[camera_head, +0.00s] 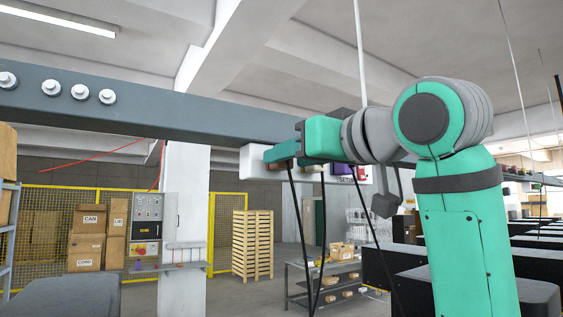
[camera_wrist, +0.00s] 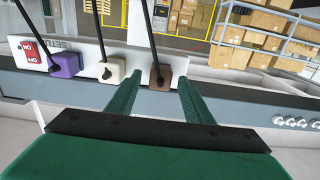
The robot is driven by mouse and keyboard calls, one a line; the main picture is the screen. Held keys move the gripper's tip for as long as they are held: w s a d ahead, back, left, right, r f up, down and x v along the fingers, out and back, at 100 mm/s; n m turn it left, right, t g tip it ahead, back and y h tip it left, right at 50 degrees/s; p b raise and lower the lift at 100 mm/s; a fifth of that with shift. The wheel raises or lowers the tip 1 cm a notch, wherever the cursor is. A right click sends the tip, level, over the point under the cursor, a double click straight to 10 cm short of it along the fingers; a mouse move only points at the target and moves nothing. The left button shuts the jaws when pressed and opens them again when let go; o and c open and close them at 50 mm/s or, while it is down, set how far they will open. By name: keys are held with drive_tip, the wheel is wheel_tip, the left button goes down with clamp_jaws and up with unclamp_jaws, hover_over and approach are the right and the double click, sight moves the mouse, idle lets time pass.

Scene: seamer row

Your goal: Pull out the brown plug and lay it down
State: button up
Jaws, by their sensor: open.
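The brown plug (camera_wrist: 161,76) sits in a white socket strip (camera_wrist: 127,54), with a dark cord running from it. My gripper (camera_wrist: 160,82) is open, with one green finger on each side of the brown plug. I cannot tell whether either finger touches it. A cream plug (camera_wrist: 111,72) and a purple plug (camera_wrist: 66,65) sit in the same strip, left of the brown one in the wrist view. In the head view my gripper (camera_head: 283,154) is at the white strip (camera_head: 252,163) under the grey beam, and its fingers mostly hide the brown plug.
A red switch block (camera_wrist: 31,52) is at the strip's left end in the wrist view. A grey beam (camera_head: 150,110) with several round knobs runs alongside. Dark cords hang below the strip. A grey table (camera_head: 300,280) with boxes stands beyond.

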drive_tip(key=shift+x, duration=1.45)
clamp_jaws()
drive_tip(key=shift+s, duration=0.1)
drive_tip(key=shift+v, duration=2.9)
